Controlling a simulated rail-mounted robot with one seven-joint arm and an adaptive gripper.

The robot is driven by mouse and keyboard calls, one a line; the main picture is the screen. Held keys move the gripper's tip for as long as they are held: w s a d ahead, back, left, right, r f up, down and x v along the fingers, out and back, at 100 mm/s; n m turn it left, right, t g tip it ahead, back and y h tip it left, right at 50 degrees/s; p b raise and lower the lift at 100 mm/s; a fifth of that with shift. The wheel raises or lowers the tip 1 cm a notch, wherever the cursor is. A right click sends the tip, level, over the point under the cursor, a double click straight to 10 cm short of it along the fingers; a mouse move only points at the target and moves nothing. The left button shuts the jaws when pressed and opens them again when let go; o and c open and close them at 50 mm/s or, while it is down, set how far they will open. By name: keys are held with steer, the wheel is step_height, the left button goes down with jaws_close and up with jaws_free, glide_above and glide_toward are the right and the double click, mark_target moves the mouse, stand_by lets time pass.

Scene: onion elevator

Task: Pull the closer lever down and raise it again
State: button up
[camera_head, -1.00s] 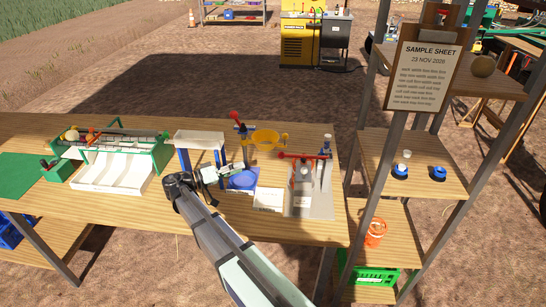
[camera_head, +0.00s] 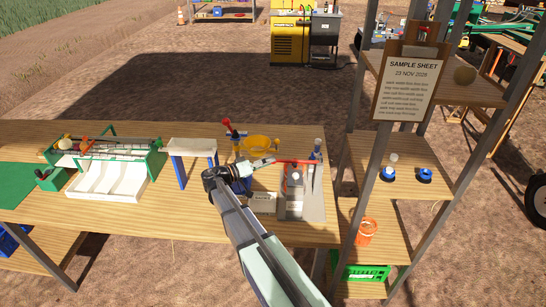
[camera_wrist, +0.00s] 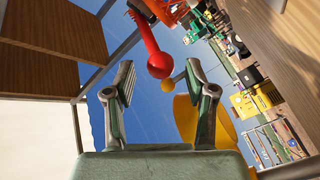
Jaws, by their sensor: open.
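The closer (camera_head: 296,193) stands at the right end of the table, a grey plate with an upright post. Its red lever (camera_head: 300,161) lies about level, pointing left from the post. In the wrist view a red lever with a round knob (camera_wrist: 159,65) shows just beyond and between my fingertips. My gripper (camera_head: 268,161) is at the lever's left end in the head view, and its spread, empty fingers also show in the wrist view (camera_wrist: 157,85). I cannot tell whether a finger touches the knob.
A yellow funnel (camera_head: 258,143) on a stand is close behind my gripper; yellow also shows beside my finger in the wrist view (camera_wrist: 187,118). A white-topped stand (camera_head: 193,147) is to the left. A wooden shelf (camera_head: 400,185) with small blue-based items stands to the right.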

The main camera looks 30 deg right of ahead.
steer(key=shift+d+p, duration=0.3)
steer(key=shift+d, duration=1)
steer(key=shift+w, duration=0.1)
jaws_close()
